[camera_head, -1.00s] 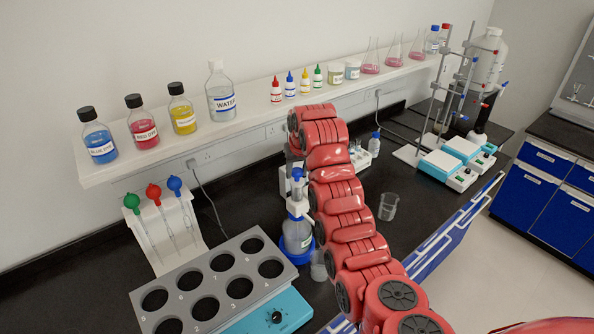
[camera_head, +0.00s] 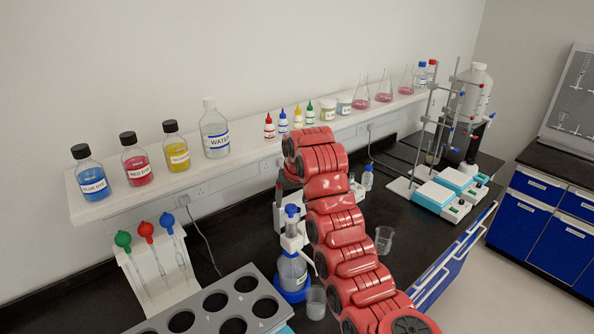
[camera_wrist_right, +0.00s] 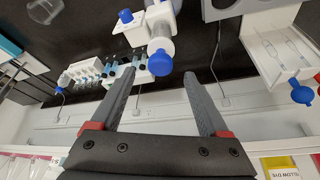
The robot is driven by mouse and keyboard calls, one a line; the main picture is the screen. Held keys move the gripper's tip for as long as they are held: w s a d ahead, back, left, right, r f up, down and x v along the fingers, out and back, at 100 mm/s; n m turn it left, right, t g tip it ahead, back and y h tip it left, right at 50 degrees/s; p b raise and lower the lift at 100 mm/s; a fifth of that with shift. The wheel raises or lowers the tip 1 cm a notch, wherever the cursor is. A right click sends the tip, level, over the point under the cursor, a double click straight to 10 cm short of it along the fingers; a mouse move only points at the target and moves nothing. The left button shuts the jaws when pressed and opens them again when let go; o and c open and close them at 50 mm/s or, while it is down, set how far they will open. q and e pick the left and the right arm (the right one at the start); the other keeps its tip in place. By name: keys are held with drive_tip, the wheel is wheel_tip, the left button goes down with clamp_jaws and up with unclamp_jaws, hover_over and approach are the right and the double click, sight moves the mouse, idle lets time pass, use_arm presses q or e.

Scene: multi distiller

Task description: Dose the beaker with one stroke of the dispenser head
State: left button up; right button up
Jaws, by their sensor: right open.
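The dispenser is a clear bottle (camera_head: 292,270) in a blue base, with a white head (camera_head: 294,237) and a blue knob (camera_head: 291,211) on top. The knob also shows in the right wrist view (camera_wrist_right: 160,62), between and beyond the fingertips. A small clear beaker (camera_head: 316,301) stands at the right foot of the dispenser, near its thin spout. My right gripper (camera_wrist_right: 160,80) is open and empty, its two grey fingers pointing towards the dispenser head. In the head view my red right arm mostly hides this gripper. My left gripper is not in view.
Another clear beaker (camera_head: 384,240) stands right of my arm. A grey rack with round holes (camera_head: 205,312) is at the front left. A pipette stand (camera_head: 155,265) is behind it. A shelf (camera_head: 245,150) with bottles and flasks runs along the wall.

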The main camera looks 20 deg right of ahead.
drive_tip(key=b+v, duration=0.2)
drive_tip(key=v, duration=1)
drive_tip(key=shift+s+r, duration=0.3)
drive_tip(key=shift+r, duration=0.05)
